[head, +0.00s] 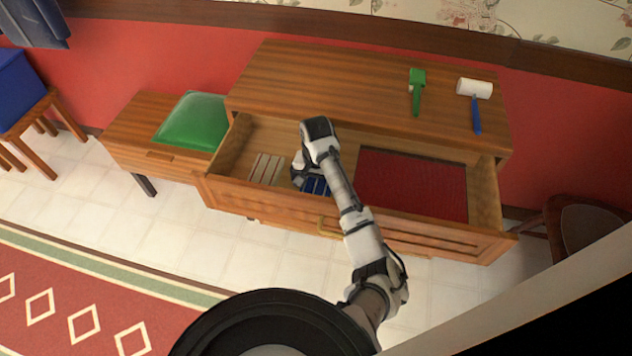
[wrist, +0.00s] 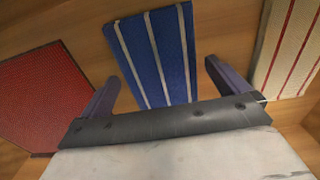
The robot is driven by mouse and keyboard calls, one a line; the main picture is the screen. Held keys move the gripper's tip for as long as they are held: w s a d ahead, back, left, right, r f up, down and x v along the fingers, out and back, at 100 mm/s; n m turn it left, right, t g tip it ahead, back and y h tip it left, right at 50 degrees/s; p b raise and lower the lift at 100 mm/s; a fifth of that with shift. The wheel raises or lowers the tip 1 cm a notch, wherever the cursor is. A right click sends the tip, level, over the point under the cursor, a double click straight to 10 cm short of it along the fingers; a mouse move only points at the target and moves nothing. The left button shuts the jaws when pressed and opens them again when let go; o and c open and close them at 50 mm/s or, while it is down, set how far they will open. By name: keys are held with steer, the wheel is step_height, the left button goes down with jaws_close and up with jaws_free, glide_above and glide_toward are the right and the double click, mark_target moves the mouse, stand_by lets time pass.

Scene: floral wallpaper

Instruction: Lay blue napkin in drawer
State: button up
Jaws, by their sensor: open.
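The blue napkin with white stripes (head: 318,186) lies flat on the floor of the open drawer (head: 240,200), partly hidden by my gripper in the head view. In the wrist view the blue napkin (wrist: 160,52) shows ahead of and between my fingers, fully unfolded from view only in part, as its near end is behind my gripper's body. My gripper (head: 305,178) is inside the drawer space, over the napkin. In the wrist view its two fingers (wrist: 165,75) are spread apart, with nothing clamped between them. I cannot tell if they touch the napkin.
A cream striped cloth (head: 265,169) lies left of the napkin and a dark red mat (head: 412,185) right of it, both in the drawer. A green-handled tool (head: 417,90) and a white-headed mallet (head: 474,90) lie on the cabinet top. A green cushion (head: 192,121) is at left.

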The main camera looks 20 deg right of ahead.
steer(key=shift+r, duration=0.15)
step_height(320, 180, up, 14)
steer(key=p, duration=0.9)
stand_by(1.2)
stand_by(0.3)
